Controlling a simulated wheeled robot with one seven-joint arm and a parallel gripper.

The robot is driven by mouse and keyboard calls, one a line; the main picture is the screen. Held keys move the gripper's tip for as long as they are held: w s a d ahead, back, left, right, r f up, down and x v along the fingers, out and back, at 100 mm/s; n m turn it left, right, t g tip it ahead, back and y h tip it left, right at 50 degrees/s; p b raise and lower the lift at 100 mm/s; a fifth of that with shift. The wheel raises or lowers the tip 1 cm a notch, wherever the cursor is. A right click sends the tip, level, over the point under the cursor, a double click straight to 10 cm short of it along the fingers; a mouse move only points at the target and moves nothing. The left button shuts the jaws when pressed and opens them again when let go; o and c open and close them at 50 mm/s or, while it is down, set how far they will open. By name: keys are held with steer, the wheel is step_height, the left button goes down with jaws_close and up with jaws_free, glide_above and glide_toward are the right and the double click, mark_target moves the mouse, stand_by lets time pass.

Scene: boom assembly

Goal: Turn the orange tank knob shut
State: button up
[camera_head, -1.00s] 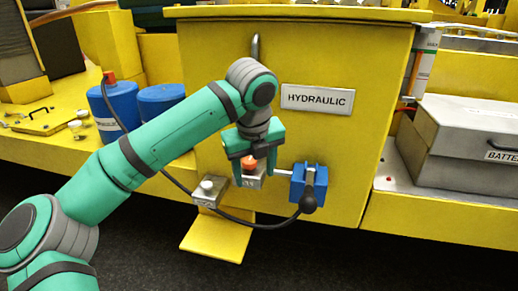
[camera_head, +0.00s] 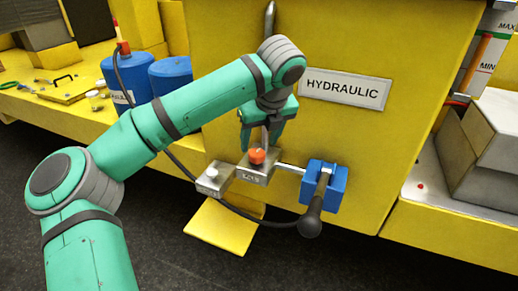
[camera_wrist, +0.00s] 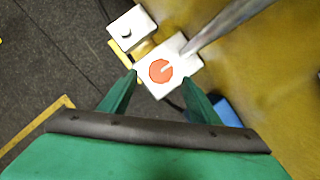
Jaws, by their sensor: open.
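The orange tank knob (camera_head: 257,156) sits on top of a small metal block (camera_head: 252,173) on the front of the yellow hydraulic tank (camera_head: 300,130). In the wrist view the knob (camera_wrist: 160,70) is round, with a pale pointer mark running from its middle toward the upper right. My gripper (camera_head: 260,143) is open and empty, just above the knob. In the wrist view my gripper's fingertips (camera_wrist: 160,79) lie on either side of the knob, with gaps visible; the fingers appear not to touch it.
A metal pipe (camera_wrist: 220,25) rises beside the knob. A second block with a pale knob (camera_head: 211,174) is to the left. A blue valve (camera_head: 325,188) with a black-ended lever (camera_head: 311,222) is to the right. Blue canisters (camera_head: 171,75) stand left, behind my arm.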

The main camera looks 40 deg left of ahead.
mark_target(256, 153)
steer(key=shift+x, duration=2.55)
steer(key=shift+d, duration=0.1)
steer(key=shift+w, duration=0.1)
steer(key=c, duration=1.1)
steer(key=shift+o, duration=0.2)
